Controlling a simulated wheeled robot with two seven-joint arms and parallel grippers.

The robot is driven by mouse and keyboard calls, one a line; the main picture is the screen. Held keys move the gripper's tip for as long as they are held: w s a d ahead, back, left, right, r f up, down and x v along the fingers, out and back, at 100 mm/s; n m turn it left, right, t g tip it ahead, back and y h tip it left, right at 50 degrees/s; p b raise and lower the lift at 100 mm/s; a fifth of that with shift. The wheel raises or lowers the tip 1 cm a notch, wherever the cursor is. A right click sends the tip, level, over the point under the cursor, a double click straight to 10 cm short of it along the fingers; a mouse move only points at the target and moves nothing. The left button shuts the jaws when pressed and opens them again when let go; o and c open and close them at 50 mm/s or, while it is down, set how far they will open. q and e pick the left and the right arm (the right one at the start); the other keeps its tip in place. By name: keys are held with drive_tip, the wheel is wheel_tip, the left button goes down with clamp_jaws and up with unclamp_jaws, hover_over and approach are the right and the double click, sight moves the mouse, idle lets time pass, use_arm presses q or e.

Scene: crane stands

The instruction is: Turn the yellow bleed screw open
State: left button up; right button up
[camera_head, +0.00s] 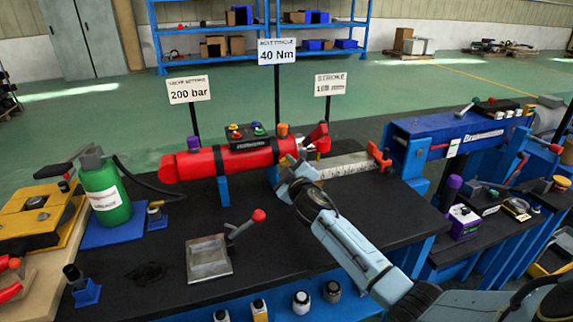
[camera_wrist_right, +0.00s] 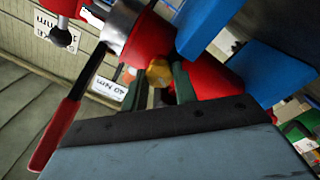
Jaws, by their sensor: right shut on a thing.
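The yellow bleed screw (camera_wrist_right: 158,72) shows in the right wrist view as a small hex head on the red cylinder. My right gripper (camera_wrist_right: 162,82) has its two dark fingers on either side of the screw, shut on it. In the head view my right gripper (camera_head: 293,168) reaches in from the lower right to the rod end of the red cylinder (camera_head: 225,160), which lies on the black bench. The screw is hidden behind the gripper there. My left gripper is not in view.
A red-handled lever (camera_wrist_right: 62,125) stands close beside the gripper in the wrist view. A green bottle (camera_head: 105,192) stands at the left of the bench. A grey plate with a red-knobbed lever (camera_head: 208,258) lies in front. A blue beam (camera_head: 455,130) stands to the right.

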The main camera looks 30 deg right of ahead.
drive_tip(key=shift+n, duration=0.9)
drive_tip(key=n+p, duration=0.1)
drive_tip(key=n, duration=0.4)
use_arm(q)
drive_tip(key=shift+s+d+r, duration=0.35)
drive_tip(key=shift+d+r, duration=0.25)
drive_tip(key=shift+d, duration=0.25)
use_arm(e)
drive_tip(key=shift+f+n, duration=0.1)
drive_tip(key=shift+n, duration=1.3)
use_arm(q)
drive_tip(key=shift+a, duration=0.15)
use_arm(e)
drive_tip(key=o, duration=0.9)
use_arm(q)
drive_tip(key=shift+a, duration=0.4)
use_arm(e)
drive_tip(key=shift+o, duration=0.4)
drive_tip(key=shift+s, duration=0.1)
drive_tip(key=shift+f, duration=0.1)
